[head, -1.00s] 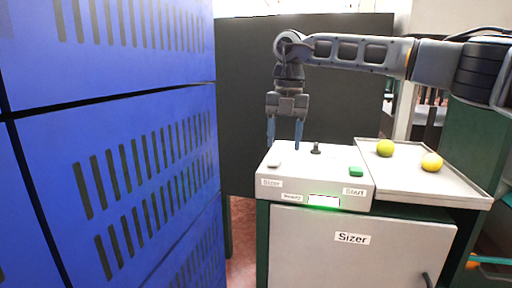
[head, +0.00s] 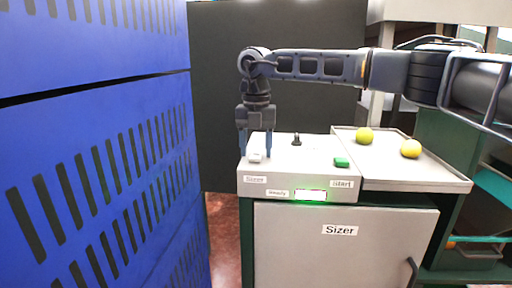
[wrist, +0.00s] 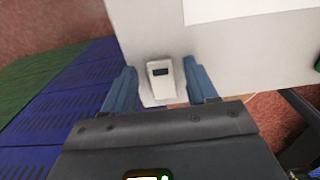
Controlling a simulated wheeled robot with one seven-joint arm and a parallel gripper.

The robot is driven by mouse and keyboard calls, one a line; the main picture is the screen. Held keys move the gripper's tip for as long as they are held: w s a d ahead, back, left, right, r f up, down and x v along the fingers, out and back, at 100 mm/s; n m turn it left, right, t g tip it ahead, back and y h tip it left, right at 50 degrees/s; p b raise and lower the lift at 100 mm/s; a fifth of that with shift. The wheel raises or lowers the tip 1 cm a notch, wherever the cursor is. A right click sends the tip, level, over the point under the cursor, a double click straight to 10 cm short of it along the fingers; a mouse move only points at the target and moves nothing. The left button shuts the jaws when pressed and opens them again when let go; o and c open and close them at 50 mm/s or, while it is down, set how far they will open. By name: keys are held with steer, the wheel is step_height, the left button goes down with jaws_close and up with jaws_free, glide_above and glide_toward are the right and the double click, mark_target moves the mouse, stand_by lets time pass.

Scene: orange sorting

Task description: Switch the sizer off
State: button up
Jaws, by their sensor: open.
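The sizer (head: 345,252) is a grey cabinet with a pale control box (head: 300,178) on top. A white rocker switch (head: 255,157) sits at the left of the box top, above the "Sizer" label; it also shows in the wrist view (wrist: 161,80). A lit green-edged display (head: 311,195) is on the box front beside a "Ready" label. My gripper (head: 255,153) points down over the left of the box, its blue fingers apart. In the wrist view (wrist: 160,90) the switch lies between the fingers, with gaps on both sides. Whether they touch it cannot be told.
A green start button (head: 341,162) and a small black toggle (head: 296,140) are on the box. A tray (head: 425,178) at right holds two yellowish fruits (head: 364,136). Blue slatted crates (head: 100,170) stand close on the left.

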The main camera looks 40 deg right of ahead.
mark_target(255, 158)
steer(key=shift+f, duration=0.1)
steer(key=c, duration=1.1)
steer(key=shift+o, duration=0.2)
steer(key=h+b, duration=0.1)
steer(key=b, duration=0.1)
steer(key=t+b, duration=0.1)
steer(key=shift+s+a+f+h+b, duration=0.15)
steer(key=shift+a+h+b, duration=0.05)
steer(key=shift+h+b, duration=0.2)
steer(key=shift+s+a+r+t+h+b, duration=0.1)
steer(key=shift+r+t+h+b, duration=0.3)
steer(key=shift+b, duration=0.6)
steer(key=o, duration=1.1)
steer(key=shift+c, duration=0.2)
steer(key=v, duration=0.7)
steer(key=shift+s+a+r, duration=0.1)
steer(key=shift+s+r, duration=0.05)
steer(key=shift+r, duration=0.2)
